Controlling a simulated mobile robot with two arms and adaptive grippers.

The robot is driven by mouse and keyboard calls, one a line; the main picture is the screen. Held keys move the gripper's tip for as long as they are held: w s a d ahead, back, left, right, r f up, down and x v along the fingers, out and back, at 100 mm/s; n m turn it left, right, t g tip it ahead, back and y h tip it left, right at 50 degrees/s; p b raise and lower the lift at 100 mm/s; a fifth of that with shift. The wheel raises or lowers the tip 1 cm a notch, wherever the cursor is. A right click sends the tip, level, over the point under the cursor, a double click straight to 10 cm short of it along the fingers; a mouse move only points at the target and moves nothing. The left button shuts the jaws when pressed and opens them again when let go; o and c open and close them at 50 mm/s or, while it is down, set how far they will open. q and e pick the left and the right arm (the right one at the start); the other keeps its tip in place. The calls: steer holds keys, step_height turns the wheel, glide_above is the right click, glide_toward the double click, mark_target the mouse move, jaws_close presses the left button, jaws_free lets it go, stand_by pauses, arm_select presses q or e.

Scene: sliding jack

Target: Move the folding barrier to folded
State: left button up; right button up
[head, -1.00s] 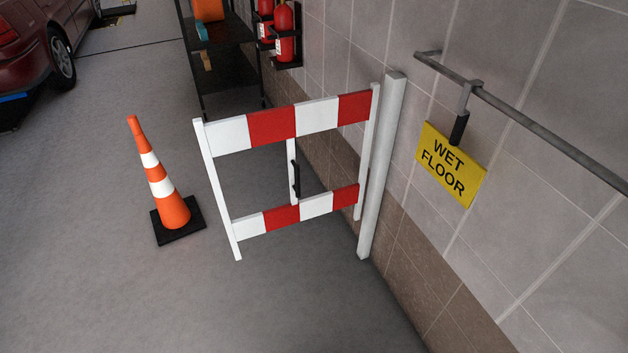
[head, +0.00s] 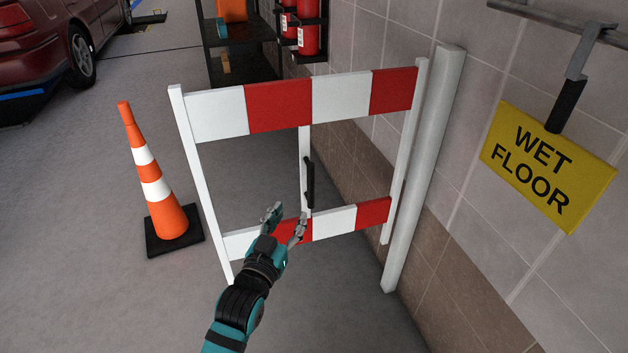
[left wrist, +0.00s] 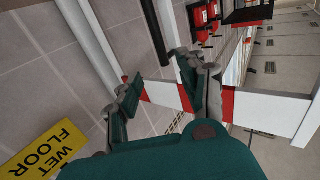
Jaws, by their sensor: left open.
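The folding barrier (head: 341,97) has red and white boards, top and bottom, between white posts. It stands out from the wall beside a thick white post (head: 424,170), spread open. A black handle (head: 310,184) is on its white middle upright. My left gripper (head: 285,218) is open and empty, in front of the lower board and just below and left of the handle. In the left wrist view its fingers (left wrist: 165,90) are spread, with a red and white board (left wrist: 270,107) beyond them. My right gripper is not in view.
An orange and white cone (head: 158,185) stands left of the barrier. A yellow wet floor sign (head: 548,165) hangs from a wall rail at right. A dark shelf (head: 238,55), fire extinguishers (head: 308,30) and a red car (head: 35,45) are behind. The floor in front is clear.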

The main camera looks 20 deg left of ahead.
mark_target(310, 181)
arm_select(q)
steer(key=w, duration=0.5)
steer(key=w+b, duration=0.1)
steer(key=w, duration=0.3)
steer(key=shift+w+d+b, duration=0.2)
steer(key=shift+w+b, duration=0.1)
steer(key=shift+w, duration=0.05)
steer(key=shift+w+d+b, duration=0.1)
steer(key=shift+w+b, duration=0.4)
steer(key=shift+w, duration=2.1)
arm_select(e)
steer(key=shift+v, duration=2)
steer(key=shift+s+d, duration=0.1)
arm_select(q)
jaws_close()
steer(key=shift+f, duration=0.1)
